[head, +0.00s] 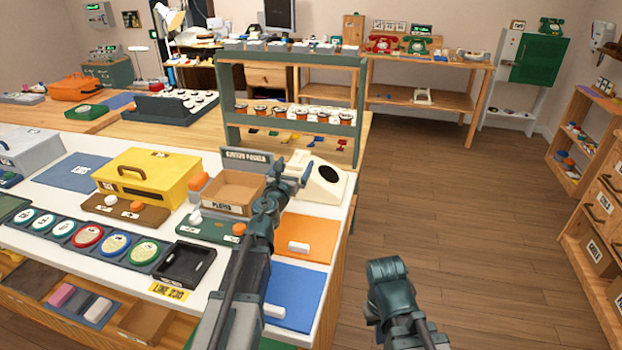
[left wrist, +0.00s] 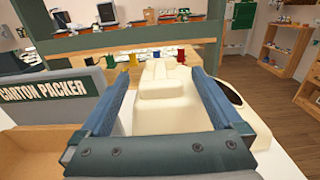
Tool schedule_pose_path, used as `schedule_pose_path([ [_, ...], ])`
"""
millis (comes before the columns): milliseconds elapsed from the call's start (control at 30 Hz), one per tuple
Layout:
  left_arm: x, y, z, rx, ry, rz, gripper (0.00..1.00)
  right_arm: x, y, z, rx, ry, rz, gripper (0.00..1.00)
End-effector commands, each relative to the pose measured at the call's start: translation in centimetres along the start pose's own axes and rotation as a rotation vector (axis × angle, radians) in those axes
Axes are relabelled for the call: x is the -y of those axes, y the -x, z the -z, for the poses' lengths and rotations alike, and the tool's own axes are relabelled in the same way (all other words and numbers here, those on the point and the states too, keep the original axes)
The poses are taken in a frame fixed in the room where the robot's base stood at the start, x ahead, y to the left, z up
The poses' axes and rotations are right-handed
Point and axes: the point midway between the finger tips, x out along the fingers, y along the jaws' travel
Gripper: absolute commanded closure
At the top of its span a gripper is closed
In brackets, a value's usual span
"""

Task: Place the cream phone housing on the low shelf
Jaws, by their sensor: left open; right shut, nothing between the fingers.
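The cream phone housing (head: 320,184) sits at the right end of the white worktop, beside the open carton. It has a round dark opening on its right side. My left gripper (head: 299,164) is open above the housing's left part. In the left wrist view, the housing (left wrist: 165,95) lies between and beyond the two blue fingers; contact cannot be told. My right gripper (head: 386,272) is shut and empty over the floor, right of the worktop. A low wooden shelf (head: 385,94) under the back bench holds another cream item (head: 423,96).
Orange (head: 306,238) and blue mats lie in front. The wooden floor (head: 440,190) to the right is clear.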

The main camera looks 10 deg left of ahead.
Motion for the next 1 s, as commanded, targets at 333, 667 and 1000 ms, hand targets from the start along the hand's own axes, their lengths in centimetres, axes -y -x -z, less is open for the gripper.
schedule_pose_path([
  [333, 0.0, -1.6, 0.1, 0.000, 0.000, 0.000, 0.00, 0.0, -0.1, 0.0, 0.000, 0.000, 0.000, 1.00],
  [667, 0.0, -6.0, 0.2, 0.000, 0.000, 0.000, 0.00, 0.0, -0.2, 0.0, 0.000, 0.000, 0.000, 1.00],
  [1000, 0.0, -6.0, 0.2, 0.000, 0.000, 0.000, 0.16, 0.0, -0.2, 0.0, 0.000, 0.000, 0.000, 1.00],
])
